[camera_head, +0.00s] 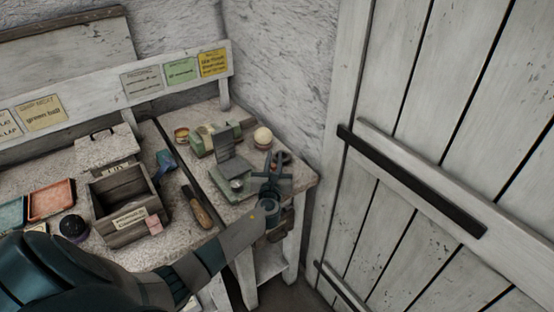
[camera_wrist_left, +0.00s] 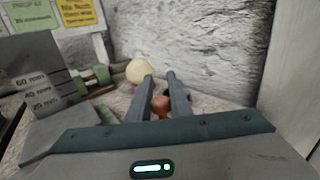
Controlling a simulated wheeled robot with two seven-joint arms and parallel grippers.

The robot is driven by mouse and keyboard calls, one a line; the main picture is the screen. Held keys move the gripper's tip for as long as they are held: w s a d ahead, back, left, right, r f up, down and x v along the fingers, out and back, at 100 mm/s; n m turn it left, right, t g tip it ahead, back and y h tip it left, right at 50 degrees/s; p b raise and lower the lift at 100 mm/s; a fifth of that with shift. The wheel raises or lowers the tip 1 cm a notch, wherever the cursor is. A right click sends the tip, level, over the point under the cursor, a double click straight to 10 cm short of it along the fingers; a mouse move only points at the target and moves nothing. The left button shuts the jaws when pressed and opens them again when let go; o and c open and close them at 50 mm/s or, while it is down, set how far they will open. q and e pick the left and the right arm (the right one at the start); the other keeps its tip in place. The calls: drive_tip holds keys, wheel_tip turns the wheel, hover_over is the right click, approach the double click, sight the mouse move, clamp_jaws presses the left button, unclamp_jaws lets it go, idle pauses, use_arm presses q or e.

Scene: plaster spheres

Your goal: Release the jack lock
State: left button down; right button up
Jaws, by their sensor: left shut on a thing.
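My left gripper (camera_head: 277,162) reaches over the right end of the bench in the head view. In the left wrist view its two fingers (camera_wrist_left: 160,82) are slightly apart, with a small reddish-brown knob (camera_wrist_left: 160,104) between them. The gripper is shut on this knob; I cannot tell how the knob is turned. A green stand (camera_head: 231,186) with an upright grey plate lies just left of the gripper. The plate shows in the left wrist view with labels of 60, 40 and 20 mm (camera_wrist_left: 38,88). My right gripper is not in view.
A pale ball (camera_head: 262,136) sits in a holder behind the gripper. A wooden-handled tool (camera_head: 197,207), a wooden box (camera_head: 126,222) and a dark ball (camera_head: 74,228) are to the left. A plank door (camera_head: 430,130) stands to the right.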

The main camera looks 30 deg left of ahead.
use_arm(q)
drive_tip(key=a+n+g+y, duration=0.1)
drive_tip(key=y, duration=0.1)
drive_tip(key=a+n+g+y, duration=0.1)
drive_tip(key=n, duration=0.1)
drive_tip(key=shift+w+g+y+b, duration=0.15)
drive_tip(key=shift+g+y+b, duration=0.15)
drive_tip(key=shift+y, duration=0.1)
drive_tip(key=shift+a+n+g+y, duration=0.2)
drive_tip(key=shift+n+g+y, duration=0.1)
drive_tip(key=shift+y, duration=0.1)
drive_tip(key=c, duration=1.6)
unclamp_jaws()
drive_tip(key=shift+c, duration=0.2)
